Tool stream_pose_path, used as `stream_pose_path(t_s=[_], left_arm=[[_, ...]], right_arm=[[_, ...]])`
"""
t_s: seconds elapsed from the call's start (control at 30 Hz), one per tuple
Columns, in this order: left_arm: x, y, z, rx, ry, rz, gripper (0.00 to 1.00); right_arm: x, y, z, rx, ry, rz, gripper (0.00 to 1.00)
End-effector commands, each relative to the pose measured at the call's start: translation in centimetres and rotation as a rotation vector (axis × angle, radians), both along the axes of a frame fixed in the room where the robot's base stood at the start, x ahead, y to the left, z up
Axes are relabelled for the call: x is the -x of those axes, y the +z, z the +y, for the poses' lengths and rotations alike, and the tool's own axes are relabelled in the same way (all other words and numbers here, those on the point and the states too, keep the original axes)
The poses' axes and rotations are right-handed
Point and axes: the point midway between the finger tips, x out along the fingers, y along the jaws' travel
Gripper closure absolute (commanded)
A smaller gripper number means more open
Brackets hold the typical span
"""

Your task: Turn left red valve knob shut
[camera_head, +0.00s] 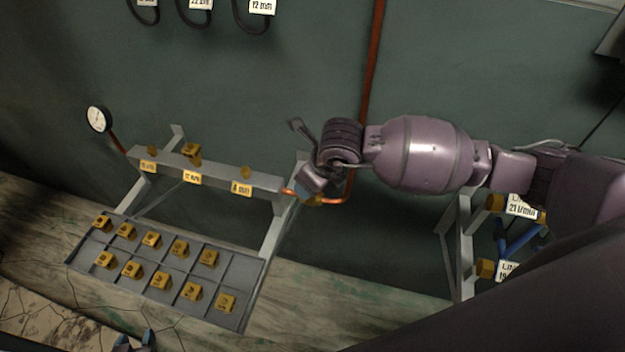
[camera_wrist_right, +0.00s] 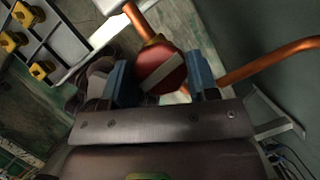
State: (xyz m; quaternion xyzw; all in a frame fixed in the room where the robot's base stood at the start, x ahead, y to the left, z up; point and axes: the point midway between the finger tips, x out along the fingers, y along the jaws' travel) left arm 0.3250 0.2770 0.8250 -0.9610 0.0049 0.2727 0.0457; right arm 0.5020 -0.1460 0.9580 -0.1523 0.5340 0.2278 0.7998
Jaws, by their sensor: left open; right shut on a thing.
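The red valve knob (camera_wrist_right: 160,68), with a pale bar across its face, is on a copper pipe with brass at its base. In the right wrist view it sits between the blue fingers of my right gripper (camera_wrist_right: 163,80), which is shut on it. In the head view my right gripper (camera_head: 311,188) is at the right end of the grey rail, over the bend of the copper pipe (camera_head: 338,200), and hides the knob. My left gripper (camera_head: 135,343) shows only by its blue fingertips at the bottom edge, apart and empty, far from the knob.
A grey tray (camera_head: 228,257) with several brass fittings lies below the labelled rail (camera_head: 215,175). A pressure gauge (camera_head: 98,119) stands at the rail's left end. A second stand (camera_head: 466,245) with labelled fittings is at right. A vertical copper pipe (camera_head: 374,50) runs up the green wall.

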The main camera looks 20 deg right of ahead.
Motion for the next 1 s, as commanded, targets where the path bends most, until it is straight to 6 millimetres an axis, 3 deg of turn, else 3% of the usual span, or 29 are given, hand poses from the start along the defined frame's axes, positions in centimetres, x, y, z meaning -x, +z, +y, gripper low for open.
stream_pose_path(t_s=[0.33,0.9,0.93,1.0], left_arm=[[-0.22,-0.09,-0.04,0.000,-0.002,-0.004,0.57],[-0.52,0.06,-0.08,0.000,-0.004,-0.010,0.57],[-0.52,0.06,-0.08,0.000,-0.004,-0.010,0.57],[-0.50,0.05,-0.08,0.000,-0.004,-0.009,0.57]], right_arm=[[0.00,0.01,0.04,0.000,-0.155,0.000,0.70],[0.00,0.03,0.01,0.000,-0.186,0.000,0.69],[-0.01,0.03,0.02,0.000,-0.186,0.000,0.44],[-0.02,0.02,0.02,0.000,-0.186,0.000,0.34]])
